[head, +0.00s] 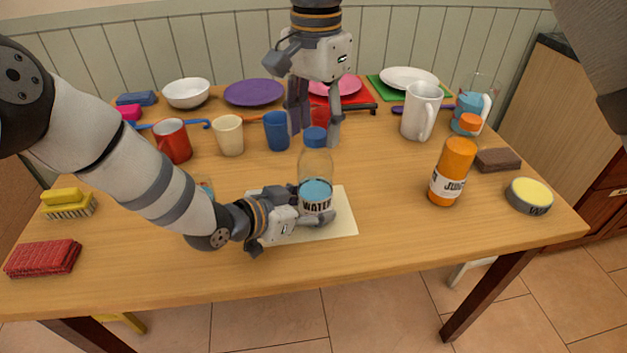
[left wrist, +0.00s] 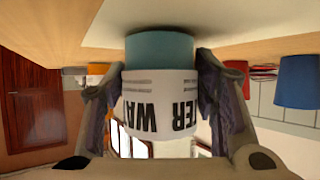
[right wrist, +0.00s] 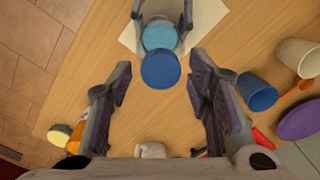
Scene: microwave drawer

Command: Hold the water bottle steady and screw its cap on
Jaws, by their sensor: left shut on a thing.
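The water bottle (head: 315,166) stands upright on a pale mat (head: 343,222) near the middle of the table. It has a clear upper part, a white label and a blue cap (head: 315,136) at its top. My left gripper (head: 312,212) is shut on the bottle low down, around the label; in the left wrist view the fingers press both sides of the label (left wrist: 160,110). My right gripper (head: 314,138) points down from above, just behind the cap.
An orange juice bottle (head: 455,165) stands to the right. A blue cup (head: 277,131), a cream cup (head: 229,136) and a red mug (head: 173,141) stand behind left, a white pitcher (head: 420,110) behind right.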

